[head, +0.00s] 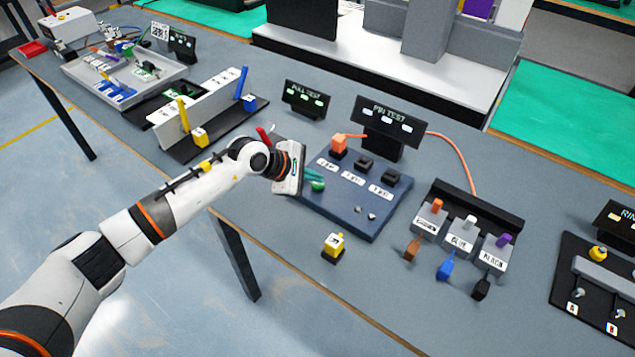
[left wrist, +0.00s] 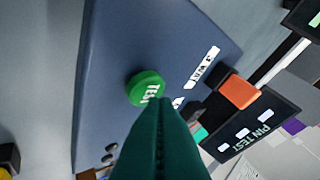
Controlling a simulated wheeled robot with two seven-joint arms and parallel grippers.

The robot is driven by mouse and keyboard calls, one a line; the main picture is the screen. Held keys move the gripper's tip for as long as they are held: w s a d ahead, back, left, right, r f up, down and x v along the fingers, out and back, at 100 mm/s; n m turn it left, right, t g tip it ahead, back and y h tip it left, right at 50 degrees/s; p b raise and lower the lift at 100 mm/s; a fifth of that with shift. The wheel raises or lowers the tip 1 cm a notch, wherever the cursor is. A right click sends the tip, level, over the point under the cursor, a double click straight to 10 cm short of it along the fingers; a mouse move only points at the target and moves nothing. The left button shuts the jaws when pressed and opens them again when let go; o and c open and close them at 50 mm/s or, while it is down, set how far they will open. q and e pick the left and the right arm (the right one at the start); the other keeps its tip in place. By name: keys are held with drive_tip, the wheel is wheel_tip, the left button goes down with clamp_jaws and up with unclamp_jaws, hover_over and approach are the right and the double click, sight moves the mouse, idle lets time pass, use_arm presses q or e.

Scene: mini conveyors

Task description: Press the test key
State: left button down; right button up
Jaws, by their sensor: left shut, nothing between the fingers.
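The green round test key (head: 317,186) sits on the near left part of a dark blue panel (head: 345,222). In the left wrist view the key (left wrist: 146,88) shows whole, with white lettering on it. My left gripper (head: 318,176) is shut and empty, with its dark green fingers over the panel just beside the key. In the left wrist view the closed fingertips (left wrist: 161,104) overlap the key's lower edge. I cannot tell whether they touch it. The PIN TEST display (head: 388,121) stands behind the panel with lit white fields. My right gripper is not in view.
The panel carries an orange plug (head: 339,146) in a socket, black sockets (head: 364,163) and white labels. A yellow-topped block (head: 333,246) stands in front. At right is a grey connector block (head: 459,238) with coloured plugs. A black rack (head: 210,126) stands left.

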sight(313, 186)
use_arm(q)
drive_tip(key=shift+f+b, duration=0.4)
drive_tip(key=shift+b, duration=0.05)
idle(0.3)
drive_tip(key=shift+r, duration=0.1)
drive_tip(key=shift+r+p, duration=0.35)
drive_tip(key=shift+r, duration=0.4)
drive_tip(key=shift+r+p, duration=1.3)
drive_tip(key=shift+r, duration=1.25)
